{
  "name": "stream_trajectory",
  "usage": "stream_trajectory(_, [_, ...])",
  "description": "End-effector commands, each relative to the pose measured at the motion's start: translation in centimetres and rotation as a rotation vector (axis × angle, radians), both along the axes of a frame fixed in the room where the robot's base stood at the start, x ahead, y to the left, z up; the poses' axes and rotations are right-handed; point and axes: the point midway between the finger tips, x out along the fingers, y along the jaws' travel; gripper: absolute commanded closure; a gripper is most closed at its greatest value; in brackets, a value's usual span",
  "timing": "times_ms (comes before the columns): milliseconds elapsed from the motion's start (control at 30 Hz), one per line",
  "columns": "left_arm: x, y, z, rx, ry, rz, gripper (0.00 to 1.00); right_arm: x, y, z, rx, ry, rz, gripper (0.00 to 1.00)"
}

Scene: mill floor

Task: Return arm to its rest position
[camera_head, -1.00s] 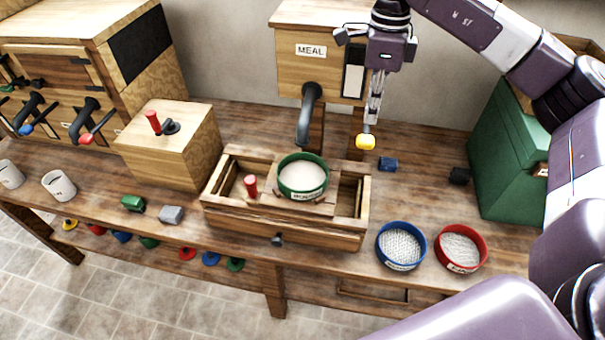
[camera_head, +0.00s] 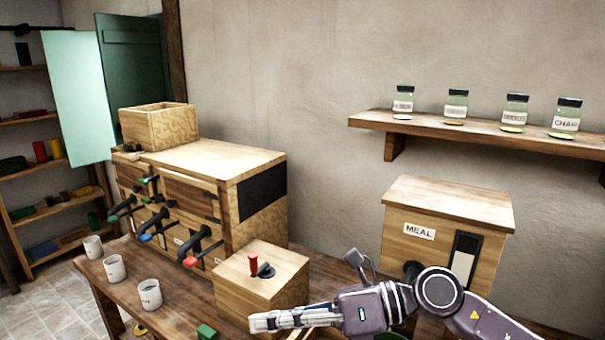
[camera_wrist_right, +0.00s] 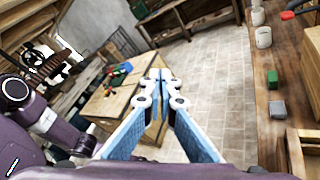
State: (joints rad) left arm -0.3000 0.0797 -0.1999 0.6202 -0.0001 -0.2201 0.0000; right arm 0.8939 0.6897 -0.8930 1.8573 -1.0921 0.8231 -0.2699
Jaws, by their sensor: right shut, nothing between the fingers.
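My right arm comes in from the lower right in the head view. Its gripper (camera_head: 262,322) points left, in front of the wooden box with a red knob (camera_head: 262,280). The gripper also shows in the right wrist view (camera_wrist_right: 159,77), with its fingers together and nothing between them. In that view it points out over the tiled floor, left of the bench. My left gripper does not show in either view.
The MEAL bin (camera_head: 445,235) stands behind my right arm. White cups (camera_head: 149,294) line the bench's left end, and a green block (camera_head: 206,332) lies nearby. A wall shelf (camera_head: 480,134) holds labelled jars. In the wrist view, a wooden table (camera_wrist_right: 125,100) stands on the floor.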

Motion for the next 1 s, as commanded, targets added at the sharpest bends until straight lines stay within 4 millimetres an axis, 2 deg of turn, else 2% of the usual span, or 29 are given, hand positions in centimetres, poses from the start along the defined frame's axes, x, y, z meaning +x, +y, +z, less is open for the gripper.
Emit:
stream_trajectory(33, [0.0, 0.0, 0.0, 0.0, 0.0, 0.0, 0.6, -0.4, 1.3, 1.7, 0.126, 0.066, -0.035, 1.0])
stream_trajectory(67, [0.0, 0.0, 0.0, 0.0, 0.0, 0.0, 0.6, -0.3, 1.7, 2.9, 0.202, 0.107, -0.065, 1.0])
stream_trajectory(167, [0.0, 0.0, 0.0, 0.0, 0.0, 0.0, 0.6, 0.8, 1.8, 6.4, 0.446, 0.26, -0.179, 1.0])
stream_trajectory(233, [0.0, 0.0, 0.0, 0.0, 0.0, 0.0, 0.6, 2.2, 0.8, 8.1, 0.603, 0.381, -0.272, 1.0])
stream_trajectory(300, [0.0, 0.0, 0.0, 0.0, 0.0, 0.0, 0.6, 4.0, -1.1, 8.9, 0.753, 0.51, -0.377, 1.0])
stream_trajectory(367, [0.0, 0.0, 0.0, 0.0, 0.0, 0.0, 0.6, 5.6, -3.2, 8.7, 0.871, 0.628, -0.475, 1.0])
stream_trajectory(433, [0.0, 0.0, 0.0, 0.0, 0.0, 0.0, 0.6, 7.4, -6.1, 7.5, 0.996, 0.77, -0.599, 1.0])
stream_trajectory(467, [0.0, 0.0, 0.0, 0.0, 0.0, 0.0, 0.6, 8.1, -7.4, 6.6, 1.046, 0.833, -0.654, 1.0])
stream_trajectory(567, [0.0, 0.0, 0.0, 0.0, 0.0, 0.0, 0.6, 9.6, -11.9, 2.3, 1.195, 1.047, -0.855, 1.0])
stream_trajectory(667, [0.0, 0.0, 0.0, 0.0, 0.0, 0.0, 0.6, 9.5, -16.2, -3.7, 1.311, 1.265, -1.075, 1.0])
stream_trajectory(733, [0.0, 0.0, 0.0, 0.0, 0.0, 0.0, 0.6, 8.4, -18.8, -8.4, 1.369, 1.41, -1.232, 1.0])
stream_trajectory(867, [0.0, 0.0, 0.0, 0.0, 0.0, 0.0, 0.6, 4.2, -22.4, -16.7, 1.429, 1.656, -1.518, 1.0])
stream_trajectory(900, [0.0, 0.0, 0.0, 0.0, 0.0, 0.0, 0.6, 2.4, -23.2, -19.0, 1.437, 1.727, -1.606, 1.0])
stream_trajectory(1000, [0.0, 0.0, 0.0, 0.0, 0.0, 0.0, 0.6, -2.4, -24.6, -24.0, 1.433, 1.885, -1.813, 1.0])
